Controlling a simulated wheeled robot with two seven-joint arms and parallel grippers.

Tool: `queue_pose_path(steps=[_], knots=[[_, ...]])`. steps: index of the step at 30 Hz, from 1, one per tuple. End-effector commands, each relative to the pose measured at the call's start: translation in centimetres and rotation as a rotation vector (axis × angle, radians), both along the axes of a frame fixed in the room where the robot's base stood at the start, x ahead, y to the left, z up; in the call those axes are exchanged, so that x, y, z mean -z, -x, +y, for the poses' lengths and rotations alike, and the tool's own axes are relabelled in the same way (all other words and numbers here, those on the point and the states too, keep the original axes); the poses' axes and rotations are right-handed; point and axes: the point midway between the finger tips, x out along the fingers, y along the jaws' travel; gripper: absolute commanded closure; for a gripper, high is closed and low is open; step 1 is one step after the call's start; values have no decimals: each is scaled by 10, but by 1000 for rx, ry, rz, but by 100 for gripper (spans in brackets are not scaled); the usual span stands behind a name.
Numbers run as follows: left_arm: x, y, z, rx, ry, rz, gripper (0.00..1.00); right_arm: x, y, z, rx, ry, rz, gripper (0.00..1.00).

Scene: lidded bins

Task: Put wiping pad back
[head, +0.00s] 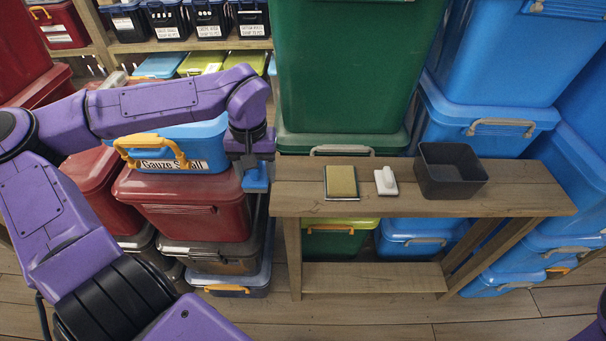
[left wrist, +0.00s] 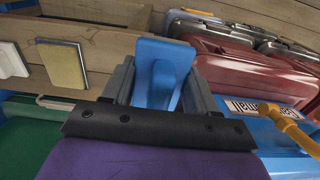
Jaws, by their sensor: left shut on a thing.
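My left gripper (head: 256,190) points down beside the left end of the wooden bench (head: 530,193). It is shut on a blue piece (head: 255,177), which also shows between the fingers in the left wrist view (left wrist: 163,72) with a flat, rounded-corner face. On the bench top lie a tan, dark-edged flat pad (head: 341,182) and a white block with a raised handle (head: 386,181). A dark open bin (head: 450,172) stands to their right. I cannot tell for sure which of these is the wiping pad. My right gripper is not in view.
Stacked red bins (head: 190,205) and a blue "Gauze Small" bin (head: 185,148) with a yellow handle stand left of the bench, close to my left arm. A tall green bin (head: 345,65) and large blue bins (head: 490,70) stand behind it. The bench's right end is bare.

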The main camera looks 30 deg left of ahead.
Motion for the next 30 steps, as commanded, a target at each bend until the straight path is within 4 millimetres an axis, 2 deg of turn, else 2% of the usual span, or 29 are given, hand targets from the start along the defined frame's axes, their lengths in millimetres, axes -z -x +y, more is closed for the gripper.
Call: queue_pose_path(steps=[1,6,8,11,13,19,25,30], knots=[[10,-6,2,-5,-11,-1,71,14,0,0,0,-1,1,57],[22,-24,0,-10,-9,0,71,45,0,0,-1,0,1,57],[24,-32,-3,-12,-9,-7,71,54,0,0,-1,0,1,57],[34,-58,-8,-11,-9,-1,71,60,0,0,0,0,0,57],[35,-76,-12,-10,-4,1,71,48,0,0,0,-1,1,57],[76,-110,-20,-6,-1,-1,71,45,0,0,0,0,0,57],[98,-128,-23,-5,-1,-3,71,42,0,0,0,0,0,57],[124,-126,-23,-6,1,-4,71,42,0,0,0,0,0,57]])
